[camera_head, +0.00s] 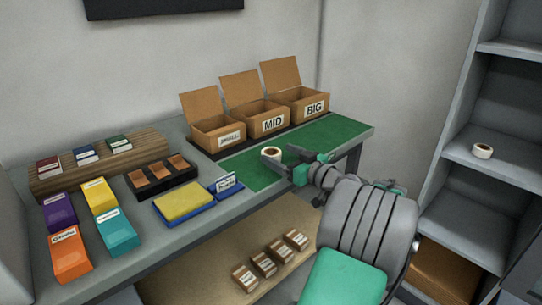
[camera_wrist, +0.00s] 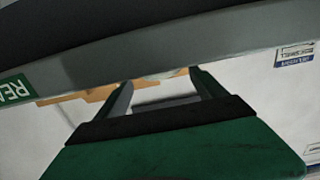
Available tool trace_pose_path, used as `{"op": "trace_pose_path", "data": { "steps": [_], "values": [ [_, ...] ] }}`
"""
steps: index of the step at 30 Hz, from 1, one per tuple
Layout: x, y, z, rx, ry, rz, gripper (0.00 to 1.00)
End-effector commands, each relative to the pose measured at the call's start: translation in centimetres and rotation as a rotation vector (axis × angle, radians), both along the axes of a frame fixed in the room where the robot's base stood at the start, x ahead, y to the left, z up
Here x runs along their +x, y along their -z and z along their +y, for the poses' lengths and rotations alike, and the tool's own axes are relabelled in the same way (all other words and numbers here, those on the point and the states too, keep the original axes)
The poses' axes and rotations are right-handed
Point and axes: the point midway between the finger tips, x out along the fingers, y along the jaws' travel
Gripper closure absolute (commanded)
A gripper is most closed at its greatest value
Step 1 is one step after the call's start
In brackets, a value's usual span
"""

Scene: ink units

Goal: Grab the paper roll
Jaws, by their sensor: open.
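A white paper roll (camera_head: 270,152) with a brown core sits on the green mat (camera_head: 330,133) of the table, in front of the boxes. My gripper (camera_head: 288,158) is just right of this roll, with its fingers towards it; I cannot tell if they touch. In the wrist view, my gripper (camera_wrist: 160,84) has its two fingers apart. A pale rounded edge (camera_wrist: 160,76) shows between the fingertips, perhaps the roll; most of it is hidden. A second, similar roll (camera_head: 482,151) lies on the grey shelf at the right.
Open cardboard boxes marked small (camera_head: 219,136), MID (camera_head: 261,117) and BIG (camera_head: 303,103) stand behind the mat. A yellow pad on a blue tray (camera_head: 185,203) and coloured boxes are at left. Several small boxes sit on the lower shelf (camera_head: 190,280).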

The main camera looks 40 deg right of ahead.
Motion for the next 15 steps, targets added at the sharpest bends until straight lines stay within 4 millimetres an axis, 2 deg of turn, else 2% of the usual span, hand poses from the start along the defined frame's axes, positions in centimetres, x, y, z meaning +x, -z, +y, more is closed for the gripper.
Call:
{"op": "trace_pose_path", "data": {
  "steps": [3,6,13,15],
  "values": [
    [2.4,0.7,0.5,0.001,-0.008,0.001,0.19],
    [3.7,0.6,0.4,0.000,-0.005,0.000,0.19],
    [4.0,0.6,0.2,0.002,0.000,0.001,0.19],
    [4.0,0.6,0.2,0.001,0.000,0.001,0.23]
  ]
}}
